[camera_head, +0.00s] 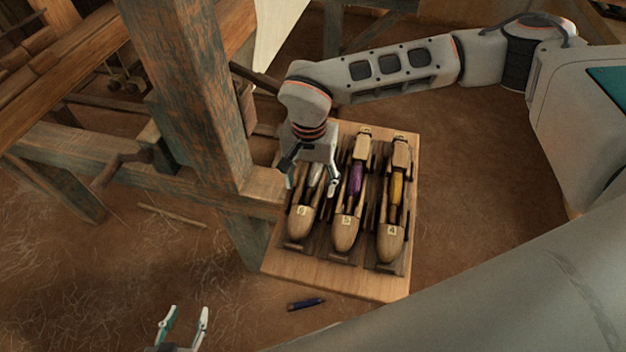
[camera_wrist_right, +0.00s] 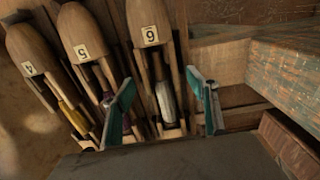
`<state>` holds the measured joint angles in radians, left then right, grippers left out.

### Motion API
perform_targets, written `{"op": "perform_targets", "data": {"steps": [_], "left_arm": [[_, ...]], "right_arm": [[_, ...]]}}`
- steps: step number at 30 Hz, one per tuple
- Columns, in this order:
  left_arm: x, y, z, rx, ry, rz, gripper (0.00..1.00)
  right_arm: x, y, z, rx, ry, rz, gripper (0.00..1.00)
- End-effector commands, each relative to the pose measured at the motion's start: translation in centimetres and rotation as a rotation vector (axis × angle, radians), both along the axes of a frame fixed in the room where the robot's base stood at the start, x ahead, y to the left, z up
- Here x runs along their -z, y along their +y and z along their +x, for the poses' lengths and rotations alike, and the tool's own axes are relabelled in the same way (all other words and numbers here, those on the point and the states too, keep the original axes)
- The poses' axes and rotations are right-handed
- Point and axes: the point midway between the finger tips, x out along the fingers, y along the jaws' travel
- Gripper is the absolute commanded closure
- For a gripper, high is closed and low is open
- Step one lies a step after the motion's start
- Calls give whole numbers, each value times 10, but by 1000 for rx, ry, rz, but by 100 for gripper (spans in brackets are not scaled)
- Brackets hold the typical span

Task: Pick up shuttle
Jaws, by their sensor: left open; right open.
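Three wooden shuttles lie side by side on a wooden board (camera_head: 340,282). The shuttle tagged 6 (camera_head: 301,222) has a white bobbin, the shuttle tagged 5 (camera_head: 346,235) a purple one, the shuttle tagged 4 (camera_head: 390,243) a yellow one. My right gripper (camera_head: 311,178) is open over shuttle 6, hiding its far end. In the right wrist view shuttle 6 (camera_wrist_right: 150,18) and its white bobbin show between the open fingers (camera_wrist_right: 162,88); whether they touch it I cannot tell. My left gripper (camera_head: 187,314) is open and empty, away from the board.
A thick wooden loom post (camera_head: 190,90) stands just left of the board, with a beam running left from it. Floor right of the board is clear.

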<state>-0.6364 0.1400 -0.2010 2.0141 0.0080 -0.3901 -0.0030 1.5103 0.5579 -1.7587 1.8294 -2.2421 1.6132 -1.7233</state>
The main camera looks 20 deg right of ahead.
Motion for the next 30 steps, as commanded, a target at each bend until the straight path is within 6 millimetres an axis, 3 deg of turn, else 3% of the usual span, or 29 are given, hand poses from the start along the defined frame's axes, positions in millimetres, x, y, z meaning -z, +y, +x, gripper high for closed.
{"op": "perform_targets", "data": {"steps": [9, 14, 15, 25, 30], "left_arm": [[-5, 2, 8, -3, -16, 4, 58], [-6, 2, 10, -3, -18, 3, 58], [-6, 2, 10, -3, -18, 3, 58], [-4, 1, 5, -1, -10, 1, 58], [-4, 0, 1, 0, -3, -1, 58]], "right_arm": [[4, 1, 0, -1, -1, 2, 44], [4, 1, 0, -1, -1, 2, 86], [4, 1, 0, -1, -1, 2, 90], [1, 1, 1, -1, -3, 2, 90], [-11, 1, 2, -1, -6, 2, 90]]}}
